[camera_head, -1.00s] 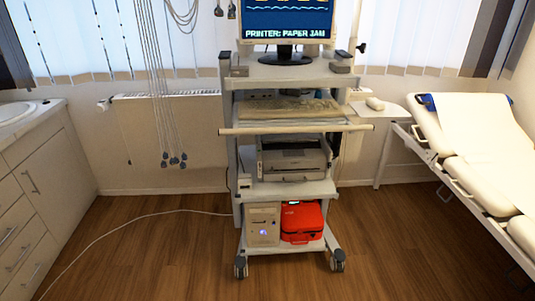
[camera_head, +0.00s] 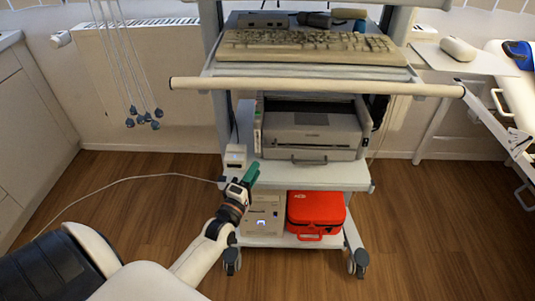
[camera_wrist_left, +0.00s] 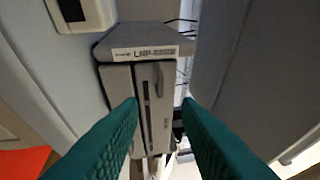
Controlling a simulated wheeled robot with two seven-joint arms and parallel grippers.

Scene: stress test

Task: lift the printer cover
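The grey printer (camera_head: 311,143) sits on the middle shelf of the cart, under the keyboard shelf. Its cover looks closed, and a handle shows low on its front. My left gripper (camera_head: 250,175) is in front of the shelf's left end, to the left of and below the printer, seemingly apart from it. In the left wrist view, the teal fingers (camera_wrist_left: 165,120) are spread wide with nothing held. Between and beyond them is a grey slotted body (camera_wrist_left: 152,95) with an "LNP" label, apparently the printer seen turned. My right gripper is not in view.
The keyboard shelf (camera_head: 310,84) with its front bar (camera_head: 320,86) overhangs the printer. A small white box (camera_head: 236,157) stands left of the printer. Below are a beige computer (camera_head: 262,215) and a red case (camera_head: 316,210). Hanging cables (camera_head: 120,60) are at the left.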

